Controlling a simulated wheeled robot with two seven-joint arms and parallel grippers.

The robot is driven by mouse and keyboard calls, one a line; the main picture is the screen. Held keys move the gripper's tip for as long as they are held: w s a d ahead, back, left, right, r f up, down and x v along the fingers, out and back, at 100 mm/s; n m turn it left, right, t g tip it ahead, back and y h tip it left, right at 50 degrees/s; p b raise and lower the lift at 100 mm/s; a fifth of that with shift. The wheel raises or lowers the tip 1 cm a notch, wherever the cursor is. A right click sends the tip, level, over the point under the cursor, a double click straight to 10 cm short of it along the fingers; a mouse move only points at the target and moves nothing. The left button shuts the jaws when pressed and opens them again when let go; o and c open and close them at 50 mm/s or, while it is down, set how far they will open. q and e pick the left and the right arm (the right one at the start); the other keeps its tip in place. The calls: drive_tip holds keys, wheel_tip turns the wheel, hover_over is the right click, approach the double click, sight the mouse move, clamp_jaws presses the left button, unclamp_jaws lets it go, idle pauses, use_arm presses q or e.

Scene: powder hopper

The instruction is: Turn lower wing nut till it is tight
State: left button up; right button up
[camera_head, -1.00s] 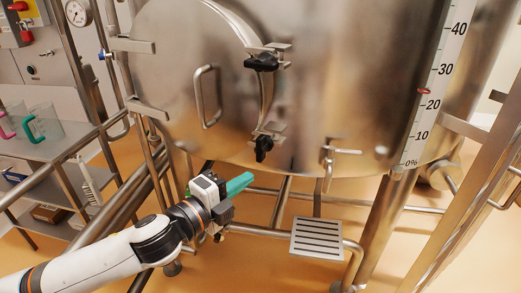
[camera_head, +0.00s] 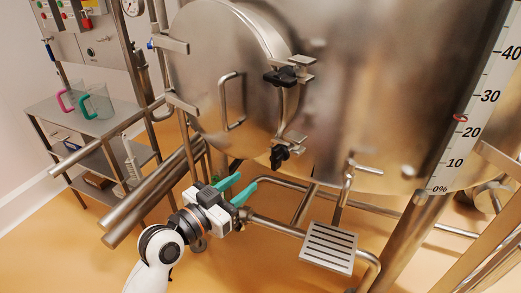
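The lower wing nut (camera_head: 280,156) is a black knob at the lower right edge of the round steel hatch door (camera_head: 205,75). It sits on a small steel bracket below the upper black wing nut (camera_head: 283,76). My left gripper (camera_head: 242,188) has teal fingers spread apart with nothing between them. It is below and to the left of the lower wing nut, not touching it. My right gripper is not in view.
A grated step (camera_head: 328,247) and steel frame pipes stand below the hopper. A small valve handle (camera_head: 364,168) is to the right of the lower wing nut. A shelf cart (camera_head: 85,125) with jugs stands at the left. A door handle (camera_head: 232,100) sticks out from the hatch.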

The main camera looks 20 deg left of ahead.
sight(273, 159)
use_arm(q)
drive_tip(key=p+x, duration=0.3)
drive_tip(key=x, duration=0.8)
drive_tip(key=shift+w+r+p, duration=0.1)
drive_tip(key=shift+w+p, duration=0.2)
drive_tip(key=shift+w, duration=0.05)
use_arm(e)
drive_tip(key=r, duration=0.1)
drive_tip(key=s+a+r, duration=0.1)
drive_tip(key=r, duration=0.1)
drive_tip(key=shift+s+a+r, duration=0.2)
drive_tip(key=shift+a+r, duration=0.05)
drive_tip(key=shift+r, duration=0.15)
use_arm(q)
clamp_jaws()
